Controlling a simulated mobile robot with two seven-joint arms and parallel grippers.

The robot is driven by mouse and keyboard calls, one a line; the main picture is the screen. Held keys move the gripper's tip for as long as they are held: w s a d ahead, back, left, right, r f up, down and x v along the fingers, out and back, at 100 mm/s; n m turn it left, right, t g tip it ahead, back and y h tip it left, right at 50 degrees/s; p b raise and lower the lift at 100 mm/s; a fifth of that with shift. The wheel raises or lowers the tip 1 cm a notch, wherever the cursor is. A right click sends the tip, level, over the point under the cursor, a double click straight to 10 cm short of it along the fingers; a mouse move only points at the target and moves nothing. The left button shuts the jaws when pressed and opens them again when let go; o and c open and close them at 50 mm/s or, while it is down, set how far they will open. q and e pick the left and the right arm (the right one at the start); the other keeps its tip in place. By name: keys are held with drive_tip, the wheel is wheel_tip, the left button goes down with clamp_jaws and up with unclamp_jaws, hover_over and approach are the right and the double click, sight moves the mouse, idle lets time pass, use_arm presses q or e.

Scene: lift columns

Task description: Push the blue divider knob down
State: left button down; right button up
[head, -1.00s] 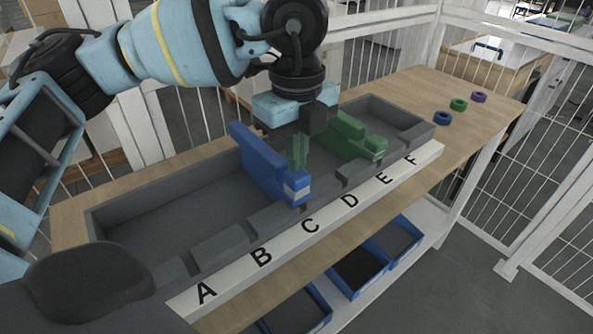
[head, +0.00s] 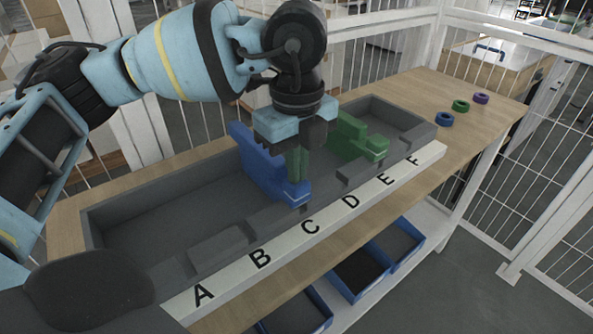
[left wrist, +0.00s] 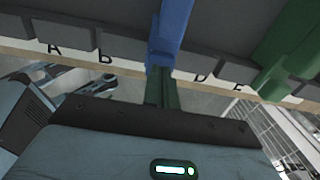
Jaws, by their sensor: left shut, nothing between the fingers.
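The blue divider (head: 259,166) stands across the grey tray (head: 140,212), with its knob (head: 298,196) at the front rail between letters C and D. My left gripper (head: 298,178) is shut and empty, its green fingers pointing down onto the knob; they appear to touch it. The fingers partly hide the knob's top. In the left wrist view, the blue divider (left wrist: 172,28) runs to the tips of the fingers (left wrist: 160,88). My right gripper is in neither view.
A green divider (head: 352,134) stands in the tray just right of my left gripper. A lettered white strip (head: 330,217) runs along the front. Blue bins (head: 362,272) sit below. Blue, green and purple rings (head: 461,105) lie on the table's far right.

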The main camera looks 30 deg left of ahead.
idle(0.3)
use_arm(q)
wheel_tip(320, 180, up, 3)
drive_tip(key=shift+p, duration=1.15)
drive_tip(key=shift+r+p, duration=0.3)
drive_tip(key=shift+r, duration=0.05)
wheel_tip(320, 180, up, 2)
drive_tip(key=shift+r+p, duration=0.1)
drive_tip(key=shift+p, duration=0.7)
drive_tip(key=shift+r, duration=0.3)
wheel_tip(320, 180, up, 3)
drive_tip(key=shift+f+p, duration=0.15)
drive_tip(key=shift+p, duration=1.1)
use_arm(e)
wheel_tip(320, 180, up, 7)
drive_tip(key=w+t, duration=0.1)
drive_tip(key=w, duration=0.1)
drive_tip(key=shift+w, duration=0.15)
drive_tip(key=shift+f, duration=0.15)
